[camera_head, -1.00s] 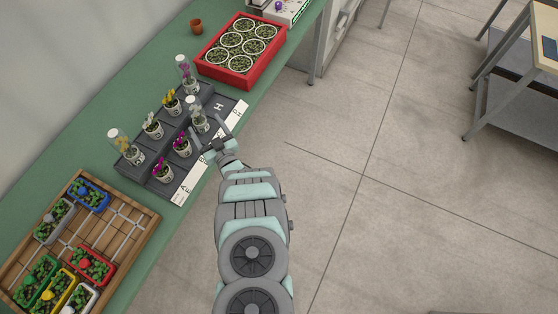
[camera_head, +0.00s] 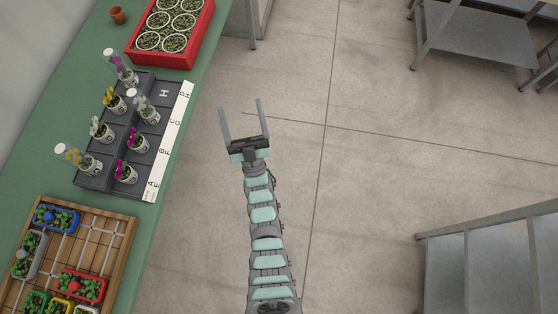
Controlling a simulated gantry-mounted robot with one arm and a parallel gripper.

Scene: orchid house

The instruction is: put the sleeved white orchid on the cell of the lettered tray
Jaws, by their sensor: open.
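The lettered tray (camera_head: 97,184) is dark grey, in the left of the view, with a white letter strip (camera_head: 170,140) along its right edge. The sleeved white orchid (camera_head: 142,108) stands in a clear sleeve in the tray's right-hand row, by the strip's C. The cell beyond it, with a letter H (camera_head: 163,92) on its floor, is bare. My gripper (camera_head: 241,115) is open and empty over the floor, right of the tray and clear of every pot.
The tray also holds a sleeved magenta orchid (camera_head: 120,67), a sleeved yellowish one (camera_head: 77,157) and several unsleeved orchids. A red crate (camera_head: 176,60) stands beyond it, a wooden tray (camera_head: 125,232) nearer. Metal tables (camera_head: 480,245) stand at the right; the floor between is free.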

